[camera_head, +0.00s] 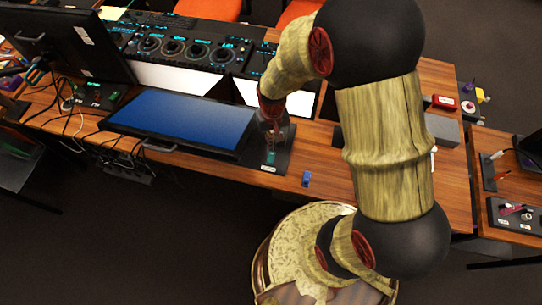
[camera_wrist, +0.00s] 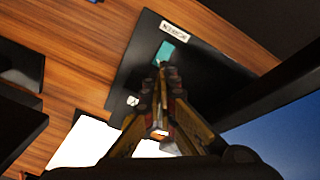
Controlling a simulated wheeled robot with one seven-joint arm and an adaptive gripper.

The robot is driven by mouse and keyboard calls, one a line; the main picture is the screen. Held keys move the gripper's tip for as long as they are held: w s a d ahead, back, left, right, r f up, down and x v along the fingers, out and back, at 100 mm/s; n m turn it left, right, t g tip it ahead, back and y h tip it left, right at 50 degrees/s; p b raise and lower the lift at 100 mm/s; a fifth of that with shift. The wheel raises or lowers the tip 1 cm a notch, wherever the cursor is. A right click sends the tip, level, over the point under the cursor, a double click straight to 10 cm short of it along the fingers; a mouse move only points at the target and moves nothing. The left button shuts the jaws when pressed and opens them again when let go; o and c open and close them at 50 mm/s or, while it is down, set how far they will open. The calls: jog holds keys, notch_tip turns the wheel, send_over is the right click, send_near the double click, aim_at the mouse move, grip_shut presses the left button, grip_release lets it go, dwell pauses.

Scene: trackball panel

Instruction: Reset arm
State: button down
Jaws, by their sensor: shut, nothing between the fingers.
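My gripper (camera_head: 272,131) is at the end of my raised arm, over the black panel (camera_head: 284,157) beside the blue-screened monitor. In the wrist view my gripper (camera_wrist: 163,72) is shut, with its fingertips together and nothing between them. The panel also shows in the wrist view (camera_wrist: 137,72), with a small teal patch (camera_wrist: 165,50) just beyond the fingertips and a white label (camera_wrist: 174,32) near its edge. Whether the fingertips touch the panel I cannot tell. Part of the panel is hidden behind my gripper. No ball can be made out.
The blue-screened monitor (camera_head: 180,121) lies close to the panel on the left. A control console (camera_head: 180,48) stands behind. A small blue object (camera_head: 306,179) lies near the wooden desk's front edge. A grey box (camera_head: 442,130) and red box (camera_head: 444,102) stand at right.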

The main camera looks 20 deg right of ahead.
dwell(0.4)
jog(key=s+r+t, duration=0.2)
jog(key=s+r, duration=0.2)
jog(key=r, duration=0.6)
jog(key=s+r+t, duration=0.1)
jog(key=s+r, duration=0.4)
jog(key=r, duration=0.6)
jog(key=s+r+n+t, duration=0.1)
jog(key=s+r, duration=0.4)
jog(key=r, duration=0.6)
jog(key=shift+t, duration=0.8)
